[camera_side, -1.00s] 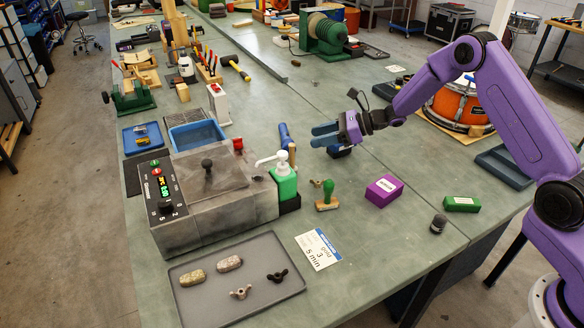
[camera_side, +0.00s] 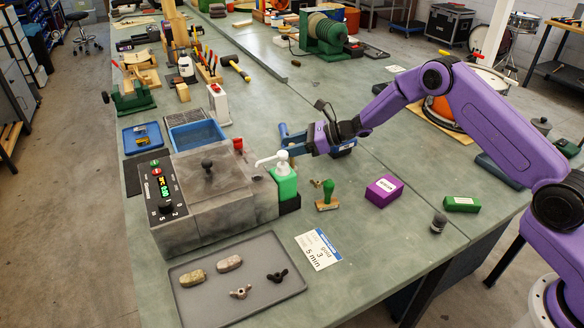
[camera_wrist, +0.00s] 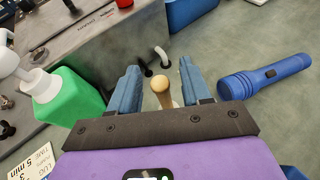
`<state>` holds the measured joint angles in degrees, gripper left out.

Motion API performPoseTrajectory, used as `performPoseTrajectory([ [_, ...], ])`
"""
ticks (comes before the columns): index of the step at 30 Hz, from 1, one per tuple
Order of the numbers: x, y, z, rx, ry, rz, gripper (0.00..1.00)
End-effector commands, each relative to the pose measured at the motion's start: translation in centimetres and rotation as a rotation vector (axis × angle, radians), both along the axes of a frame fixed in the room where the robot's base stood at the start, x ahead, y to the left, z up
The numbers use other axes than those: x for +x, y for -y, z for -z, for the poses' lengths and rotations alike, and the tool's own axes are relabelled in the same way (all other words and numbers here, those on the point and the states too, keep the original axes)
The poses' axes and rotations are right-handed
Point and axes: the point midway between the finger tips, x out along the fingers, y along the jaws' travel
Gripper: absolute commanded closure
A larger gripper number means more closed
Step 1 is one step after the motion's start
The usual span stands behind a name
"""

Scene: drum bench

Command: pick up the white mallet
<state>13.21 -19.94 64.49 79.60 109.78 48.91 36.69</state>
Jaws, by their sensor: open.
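No mallet with a clearly white head shows in either view. In the wrist view, a pale wooden handle with a rounded end (camera_wrist: 160,86) stands between the fingers of my gripper (camera_wrist: 162,78). Its lower part is hidden by the gripper body, and I cannot tell whether it belongs to the white mallet. The blue fingers are open, with visible gaps on both sides of the handle. In the side view, my gripper (camera_side: 291,147) is low beside the green pump bottle (camera_side: 285,184), and the handle is hidden there.
A blue flashlight (camera_wrist: 265,78) lies right of the fingers. The grey machine (camera_side: 205,205) stands left of the gripper. A green-handled stamp (camera_side: 328,194) and a purple box (camera_side: 384,191) stand nearer the front. The bench (camera_side: 345,100) behind is mostly clear.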

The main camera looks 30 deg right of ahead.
Motion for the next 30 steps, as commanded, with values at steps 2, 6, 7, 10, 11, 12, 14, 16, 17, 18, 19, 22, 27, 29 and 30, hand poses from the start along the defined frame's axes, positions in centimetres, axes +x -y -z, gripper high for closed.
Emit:
performPoseTrajectory([
  [2,0.0,0.0,0.0,0.000,0.000,0.000,0.52],
  [6,0.0,0.0,0.0,0.000,0.000,0.000,0.94],
  [7,0.0,0.0,0.0,0.000,0.000,0.000,1.00],
  [10,0.0,0.0,0.0,0.000,0.000,0.000,1.00],
  [11,0.0,0.0,0.0,0.000,0.000,0.000,1.00],
  [12,0.0,0.0,0.0,0.000,0.000,0.000,1.00],
  [14,0.0,0.0,0.0,0.000,0.000,0.000,1.00],
  [16,0.0,0.0,0.0,0.000,0.000,0.000,1.00],
  [17,0.0,0.0,0.0,0.000,0.000,0.000,1.00],
  [18,0.0,0.0,-0.1,0.000,0.000,0.000,1.00],
  [19,0.0,0.0,-0.1,0.000,0.001,0.000,1.00],
  [22,0.0,0.0,-0.5,0.000,0.001,0.000,1.00],
  [27,0.1,0.0,-2.1,0.000,0.003,0.000,1.00],
  [29,0.0,0.0,-3.1,-0.001,0.005,-0.001,1.00],
  [30,-0.3,0.1,-3.7,0.000,0.002,0.001,1.00],
])
